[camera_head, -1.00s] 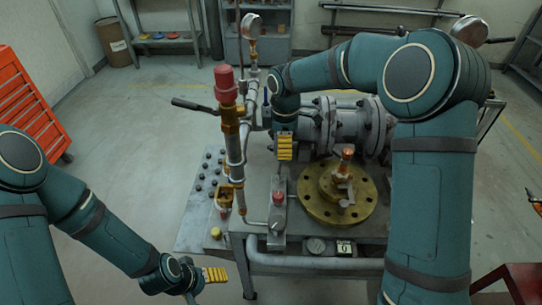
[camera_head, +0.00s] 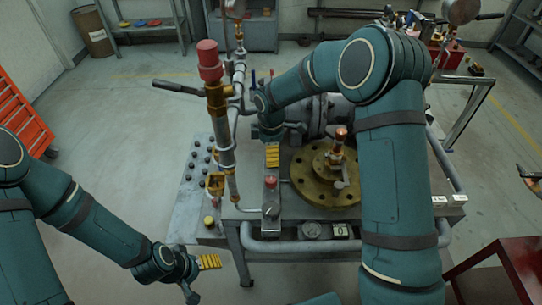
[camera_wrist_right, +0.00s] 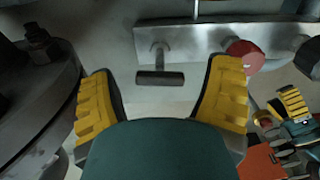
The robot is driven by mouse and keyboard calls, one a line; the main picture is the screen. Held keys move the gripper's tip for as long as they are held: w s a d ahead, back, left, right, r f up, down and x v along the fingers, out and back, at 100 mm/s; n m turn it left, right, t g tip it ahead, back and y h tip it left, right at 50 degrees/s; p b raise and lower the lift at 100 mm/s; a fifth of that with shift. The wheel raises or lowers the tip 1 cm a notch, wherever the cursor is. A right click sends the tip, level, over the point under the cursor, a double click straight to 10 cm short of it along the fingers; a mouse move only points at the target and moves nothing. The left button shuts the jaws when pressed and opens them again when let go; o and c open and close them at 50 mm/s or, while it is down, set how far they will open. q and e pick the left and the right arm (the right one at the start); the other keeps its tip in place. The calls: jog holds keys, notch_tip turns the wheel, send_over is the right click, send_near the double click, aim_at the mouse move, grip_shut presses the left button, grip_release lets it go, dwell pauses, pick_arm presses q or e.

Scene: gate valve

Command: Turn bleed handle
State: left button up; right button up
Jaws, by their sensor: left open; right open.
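The bleed handle looks to be the small dark T-shaped bar (camera_wrist_right: 160,78) on a grey metal block (camera_wrist_right: 200,42) with a red knob (camera_wrist_right: 246,55) in the right wrist view. My right gripper (camera_wrist_right: 160,97) is open, its yellow-padded fingers on either side of the bar's line and apart from it. In the head view the right gripper (camera_head: 272,155) hangs just behind the block and its red knob (camera_head: 270,181); the handle is hard to make out there. My left gripper (camera_head: 209,262) is open and empty at lower left, away from the block.
A brass flange (camera_head: 315,185) with an upright stem stands right of the block. A tall pipe with a red cap (camera_head: 209,60) and a black lever (camera_head: 180,87) rises on the left. The grey table (camera_head: 200,225) carries these. Open floor lies left.

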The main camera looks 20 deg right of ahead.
jog(key=shift+f, duration=0.75)
jog(key=shift+c, duration=0.3)
jog(key=c, duration=1.3)
jog(key=shift+o, duration=0.2)
jog(key=m, duration=0.3)
jog(key=shift+r+m, duration=0.1)
jog(key=shift+m, duration=0.2)
jog(key=m, duration=0.4)
jog(key=shift+w+m, duration=0.1)
jog(key=shift+m, duration=0.2)
jog(key=m, duration=0.4)
jog(key=shift+m+p, duration=0.55)
jog(key=shift+m, duration=1.65)
